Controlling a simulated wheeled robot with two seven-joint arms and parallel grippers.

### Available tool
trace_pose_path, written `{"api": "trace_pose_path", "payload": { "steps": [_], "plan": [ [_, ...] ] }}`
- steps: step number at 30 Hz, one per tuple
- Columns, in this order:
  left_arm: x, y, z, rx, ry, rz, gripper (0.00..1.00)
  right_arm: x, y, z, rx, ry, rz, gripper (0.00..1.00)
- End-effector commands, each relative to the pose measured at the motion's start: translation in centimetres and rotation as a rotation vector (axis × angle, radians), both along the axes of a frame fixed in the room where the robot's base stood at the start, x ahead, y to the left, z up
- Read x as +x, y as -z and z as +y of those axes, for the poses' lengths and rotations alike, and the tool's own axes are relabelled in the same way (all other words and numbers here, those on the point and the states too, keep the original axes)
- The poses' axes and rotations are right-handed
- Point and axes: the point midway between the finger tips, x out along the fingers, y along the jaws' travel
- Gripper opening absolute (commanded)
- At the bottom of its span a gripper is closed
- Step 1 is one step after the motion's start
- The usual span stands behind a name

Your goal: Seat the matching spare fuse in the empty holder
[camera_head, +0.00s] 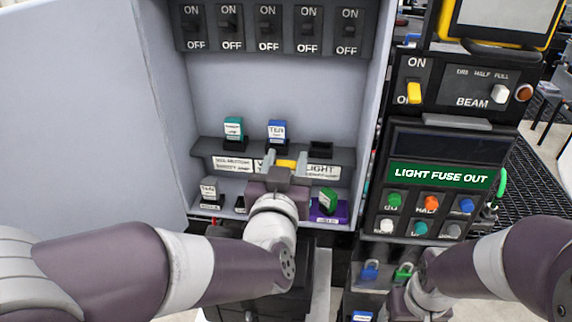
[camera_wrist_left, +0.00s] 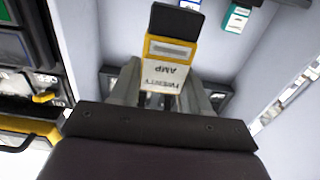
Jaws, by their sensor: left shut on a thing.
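My left gripper (camera_head: 288,168) is shut on a yellow fuse (camera_head: 286,163) in front of the upper shelf. In the left wrist view the yellow fuse (camera_wrist_left: 168,66) stands between the fingers, with a dark end and a white label reading "AMP" upside down. The empty black holder (camera_head: 321,150) is on the upper shelf above the "LIGHT" label (camera_head: 322,171), right of and behind the gripper. A teal fuse (camera_head: 233,129) and a blue fuse (camera_head: 277,131) sit in holders to its left. My right gripper (camera_head: 412,298) is low at the right; its fingers are unclear.
The lower shelf holds a white-labelled fuse (camera_head: 209,190) and a green fuse (camera_head: 327,200) at a purple base. A row of switches (camera_head: 269,27) hangs above. The cabinet's right wall (camera_head: 372,110) is near the holder. A panel (camera_head: 440,173) reads "LIGHT FUSE OUT".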

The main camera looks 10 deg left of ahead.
Motion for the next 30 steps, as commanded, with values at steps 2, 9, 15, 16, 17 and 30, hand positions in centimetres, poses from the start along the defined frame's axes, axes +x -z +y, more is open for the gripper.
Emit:
{"api": "trace_pose_path", "payload": {
  "steps": [2,9,15,16,17,30],
  "plan": [
    [0.0,-1.4,0.0,0.0,0.0,0.0,0.16,0.0,-1.3,0.0,0.0,0.0,0.0,0.72],
    [0.0,-4.0,0.0,-0.001,0.0,-0.001,0.16,0.0,-3.5,0.0,0.0,0.0,0.0,0.72],
    [0.0,-6.2,0.0,0.0,0.0,-0.001,0.16,0.0,-5.4,0.0,0.0,0.0,0.0,0.72],
    [0.0,-6.6,0.0,0.0,0.0,-0.001,0.16,0.0,-5.7,0.0,0.0,0.0,0.0,0.72],
    [0.0,-6.9,0.0,0.0,0.0,-0.001,0.16,0.0,-6.0,0.0,0.0,0.0,0.0,0.72],
    [0.0,-8.5,0.0,0.0,0.0,0.0,0.16,0.0,-7.3,0.0,0.0,0.0,0.0,0.72]
  ]
}}
